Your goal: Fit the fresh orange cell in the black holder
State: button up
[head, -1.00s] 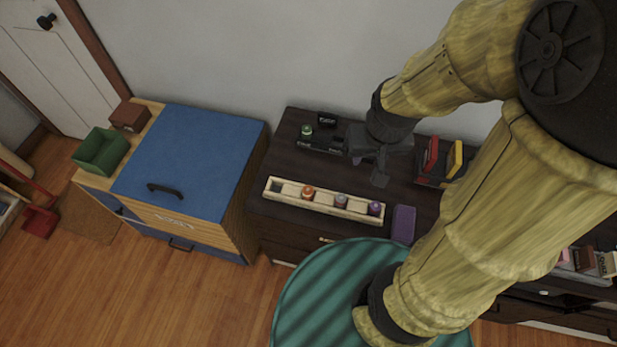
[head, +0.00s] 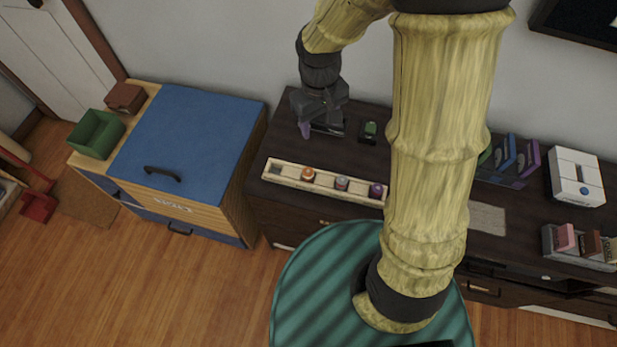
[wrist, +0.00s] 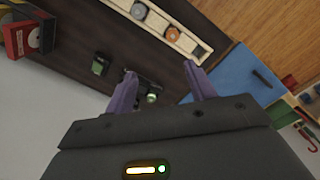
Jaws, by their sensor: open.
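The orange cell (head: 308,174) stands in a long pale rack (head: 291,182), beside a grey cell (head: 342,183) and a purple cell (head: 376,191). The orange cell also shows in the wrist view (wrist: 172,34). The black holder (head: 329,129) lies behind the rack, partly hidden under my gripper (head: 306,131). My gripper is open, with purple fingers pointing down above the holder's left part. In the wrist view a green-topped cell (wrist: 152,98) shows at the holder, between the spread fingers; nothing is visibly gripped.
A small black box with a green top (head: 370,131) stands right of the holder. A blue-topped cabinet (head: 190,140) is at the left, with a green bin (head: 96,134). A white box (head: 576,178) stands far right. Bare dark tabletop lies between rack and holder.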

jog(key=a+f, duration=0.1)
jog(key=w+a+f+n, duration=0.1)
jog(key=a, duration=0.1)
jog(key=a+n+g, duration=0.1)
jog(key=shift+w+a+f, duration=0.25)
jog(key=shift+w+f, duration=0.1)
jog(key=shift+f, duration=0.05)
jog(key=shift+f, duration=0.1)
send_over(306, 170)
jog(key=f, duration=1.2)
jog(key=shift+w+a, duration=0.3)
jog(key=shift+a, duration=0.05)
jog(key=shift+d, duration=0.1)
